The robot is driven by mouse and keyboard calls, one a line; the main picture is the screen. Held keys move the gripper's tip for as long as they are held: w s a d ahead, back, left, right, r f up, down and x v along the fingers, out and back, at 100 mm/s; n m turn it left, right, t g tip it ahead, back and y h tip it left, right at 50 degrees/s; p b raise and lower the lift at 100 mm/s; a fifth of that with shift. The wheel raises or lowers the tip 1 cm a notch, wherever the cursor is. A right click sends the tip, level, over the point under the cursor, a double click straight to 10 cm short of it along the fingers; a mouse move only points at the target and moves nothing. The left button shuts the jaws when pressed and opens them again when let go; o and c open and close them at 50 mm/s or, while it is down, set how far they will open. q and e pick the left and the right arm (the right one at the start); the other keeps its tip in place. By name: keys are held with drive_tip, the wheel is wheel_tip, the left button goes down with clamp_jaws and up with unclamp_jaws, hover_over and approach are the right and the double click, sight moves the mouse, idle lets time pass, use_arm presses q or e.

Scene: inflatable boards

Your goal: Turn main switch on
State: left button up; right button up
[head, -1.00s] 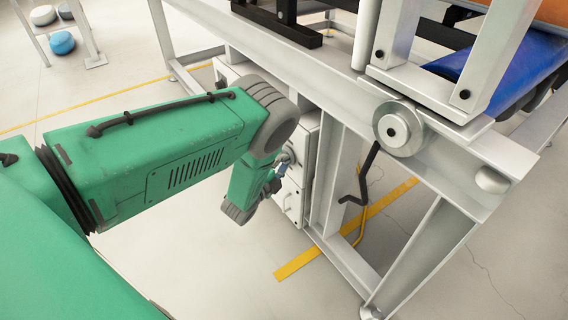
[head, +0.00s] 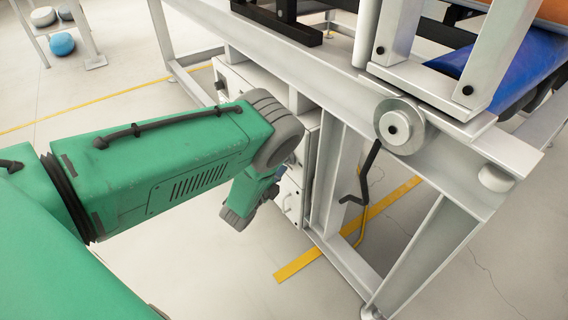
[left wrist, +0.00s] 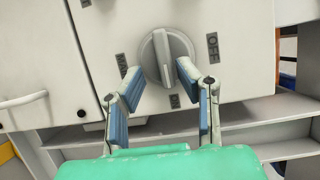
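The main switch (left wrist: 167,57) is a round grey knob with a raised bar, on a pale cabinet front in the left wrist view. Its bar stands nearly upright in that picture. An OFF label (left wrist: 212,45) is at its right, and other dark labels sit at its left and below. My left gripper (left wrist: 159,75) is open, its two blue-padded fingers at the lower left and lower right of the knob. I cannot tell whether they touch it. In the head view my left wrist hides the switch on the cabinet (head: 240,83). My right gripper is out of view.
The cabinet sits under a grey metal frame (head: 340,93) with a round roller end (head: 399,126) and a black crank handle (head: 362,180). A white handle (left wrist: 24,101) is on the panel left of the switch. Open floor lies at the front.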

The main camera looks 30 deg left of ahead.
use_arm(q)
drive_tip(key=shift+w+r, duration=0.15)
drive_tip(key=s, duration=1.2)
idle(0.3)
